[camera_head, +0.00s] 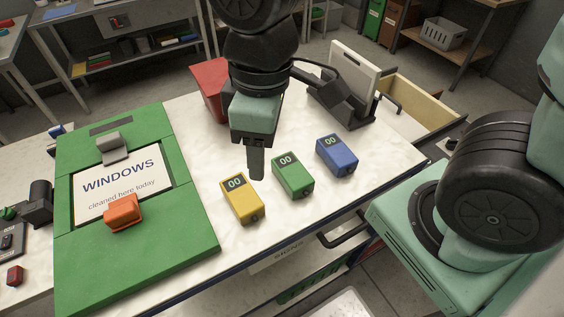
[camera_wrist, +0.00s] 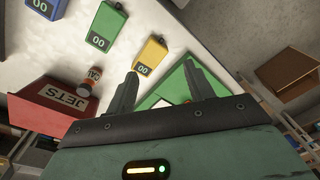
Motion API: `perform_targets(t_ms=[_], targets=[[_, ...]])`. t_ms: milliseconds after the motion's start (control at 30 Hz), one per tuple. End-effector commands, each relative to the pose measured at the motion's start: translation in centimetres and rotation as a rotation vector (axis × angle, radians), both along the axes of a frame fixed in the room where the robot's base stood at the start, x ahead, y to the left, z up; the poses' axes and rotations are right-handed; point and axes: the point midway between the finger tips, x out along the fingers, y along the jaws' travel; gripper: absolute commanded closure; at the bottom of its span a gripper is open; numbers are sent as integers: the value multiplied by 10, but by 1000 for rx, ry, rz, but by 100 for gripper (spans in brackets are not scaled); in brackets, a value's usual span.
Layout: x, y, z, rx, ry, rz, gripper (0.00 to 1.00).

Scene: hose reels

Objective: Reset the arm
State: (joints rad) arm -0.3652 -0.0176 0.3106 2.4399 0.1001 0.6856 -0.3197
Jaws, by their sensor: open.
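My gripper (camera_head: 257,170) points down over the white worktop, just behind the yellow counter box. In the wrist view its two fingers (camera_wrist: 160,78) stand apart with nothing between them. The head view shows the fingers nearly in line, so the gap is hidden there. A yellow box (camera_head: 242,200), a green box (camera_head: 292,176) and a blue box (camera_head: 337,156), each reading 00, stand in a slanting row on the worktop. I cannot tell the exact height of the fingers above the worktop.
A green board (camera_head: 140,265) at left holds a WINDOWS sign (camera_head: 115,184) under a grey clip (camera_head: 113,148) and an orange clip (camera_head: 122,213). A red JETS bin (camera_wrist: 55,108) stands behind my arm, with a small orange-and-dark cylinder (camera_wrist: 96,76) beside it. The front right worktop is clear.

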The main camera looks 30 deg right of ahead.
Motion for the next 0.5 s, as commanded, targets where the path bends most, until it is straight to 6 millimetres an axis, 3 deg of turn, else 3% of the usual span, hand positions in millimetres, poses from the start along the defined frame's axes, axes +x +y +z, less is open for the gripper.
perform_targets(t_ms=[33, 100, 200, 500], targets=[[-17, -2, -1, -4, 2, -64, 47], [-33, -4, -4, -8, 5, -145, 47], [-46, -7, -6, -11, 6, -217, 47], [-50, -8, -7, -12, 8, -246, 47]])
